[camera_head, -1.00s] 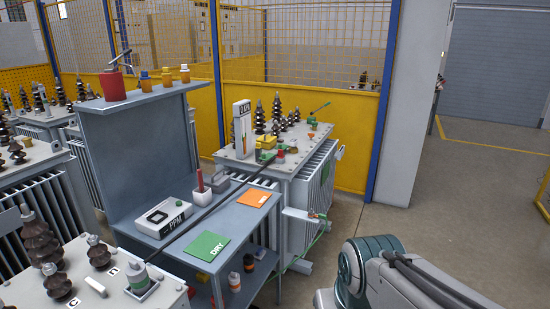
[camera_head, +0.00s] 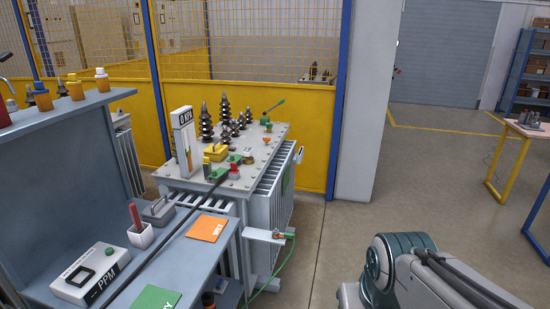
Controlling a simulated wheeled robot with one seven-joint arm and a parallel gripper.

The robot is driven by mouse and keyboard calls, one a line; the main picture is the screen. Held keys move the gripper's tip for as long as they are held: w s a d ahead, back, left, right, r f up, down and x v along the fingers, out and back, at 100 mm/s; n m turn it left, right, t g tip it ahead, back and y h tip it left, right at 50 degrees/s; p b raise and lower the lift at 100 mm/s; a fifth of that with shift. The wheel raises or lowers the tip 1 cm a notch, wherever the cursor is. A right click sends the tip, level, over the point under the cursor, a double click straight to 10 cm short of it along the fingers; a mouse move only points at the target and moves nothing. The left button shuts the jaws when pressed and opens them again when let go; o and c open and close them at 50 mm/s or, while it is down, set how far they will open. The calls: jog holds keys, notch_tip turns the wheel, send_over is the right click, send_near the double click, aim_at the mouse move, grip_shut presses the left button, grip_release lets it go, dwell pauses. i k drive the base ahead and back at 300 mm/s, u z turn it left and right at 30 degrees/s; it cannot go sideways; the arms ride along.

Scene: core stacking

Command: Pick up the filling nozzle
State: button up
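I cannot tell for sure which thing is the filling nozzle. A long black hose or rod (camera_head: 165,241) runs from the grey bench up to the top of the transformer (camera_head: 251,176). Near its upper end are small green and red fittings (camera_head: 234,170). A thin green hose (camera_head: 277,272) hangs from a valve (camera_head: 279,236) on the transformer's side. My arm shows at the lower right, apart from these things. My gripper is outside the picture.
The grey bench (camera_head: 60,245) holds a PPM meter (camera_head: 90,275), a cup with a red-handled tool (camera_head: 140,234), an orange card (camera_head: 206,229) and a green card (camera_head: 156,300). A yellow fence (camera_head: 300,125) stands behind. A table (camera_head: 530,130) is at the right. Floor between is clear.

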aim_at(233, 166)
jog(key=z, duration=0.3)
jog(key=i, duration=1.6)
jog(key=u, duration=0.6)
jog(key=i, duration=1.1)
jog(key=u, duration=0.65)
